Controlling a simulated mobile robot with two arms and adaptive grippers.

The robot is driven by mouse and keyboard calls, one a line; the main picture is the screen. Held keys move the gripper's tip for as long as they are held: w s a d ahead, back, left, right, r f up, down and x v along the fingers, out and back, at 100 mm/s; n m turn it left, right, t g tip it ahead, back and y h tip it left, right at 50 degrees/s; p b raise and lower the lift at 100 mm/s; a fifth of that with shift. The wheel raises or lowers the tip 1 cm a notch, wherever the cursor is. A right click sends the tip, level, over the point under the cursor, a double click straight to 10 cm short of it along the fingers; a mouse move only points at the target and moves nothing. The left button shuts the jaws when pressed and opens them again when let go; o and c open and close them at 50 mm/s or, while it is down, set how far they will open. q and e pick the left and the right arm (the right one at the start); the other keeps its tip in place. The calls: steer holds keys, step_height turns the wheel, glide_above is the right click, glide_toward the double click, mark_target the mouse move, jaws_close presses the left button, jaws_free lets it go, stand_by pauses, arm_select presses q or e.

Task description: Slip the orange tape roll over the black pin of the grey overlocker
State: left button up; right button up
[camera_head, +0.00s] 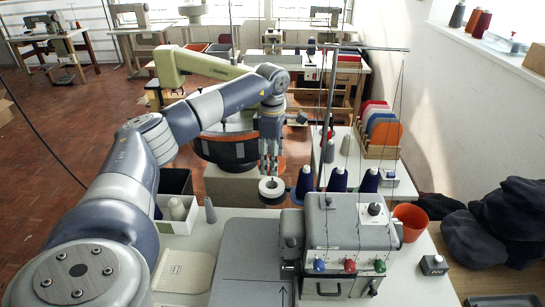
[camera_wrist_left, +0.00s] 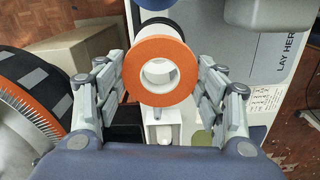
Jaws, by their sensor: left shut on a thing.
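The orange tape roll (camera_wrist_left: 160,97) is between the fingers of my left gripper (camera_wrist_left: 159,74), its ring face and open centre turned to the wrist camera. My left gripper (camera_head: 270,168) is shut on it, fingers pointing down left of the grey overlocker (camera_head: 340,222). In the head view a round white-and-dark piece (camera_head: 272,187) shows just below the fingertips. In the wrist view a white and black cylindrical part (camera_wrist_left: 155,27) lies behind the roll's upper edge; I cannot tell if it is separate. The black pin is not clearly visible. My right gripper is not in view.
Blue thread cones (camera_head: 338,180) and a tall thread stand (camera_head: 328,110) stand behind the overlocker. An orange cup (camera_head: 410,218) is to its right. A white tray (camera_head: 178,227) with a cone is left. A large drum (camera_head: 225,150) stands behind my arm.

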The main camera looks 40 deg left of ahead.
arm_select(q)
step_height(320, 180, down, 3)
steer(key=shift+r+b, duration=0.1)
steer(key=shift+b, duration=0.85)
steer(key=shift+f, duration=0.25)
step_height(320, 180, down, 2)
steer(key=shift+w+f+b, duration=0.1)
steer(key=shift+f+b, duration=0.1)
steer(key=shift+b, duration=0.5)
steer(key=shift+f, duration=0.7)
steer(key=o, duration=1)
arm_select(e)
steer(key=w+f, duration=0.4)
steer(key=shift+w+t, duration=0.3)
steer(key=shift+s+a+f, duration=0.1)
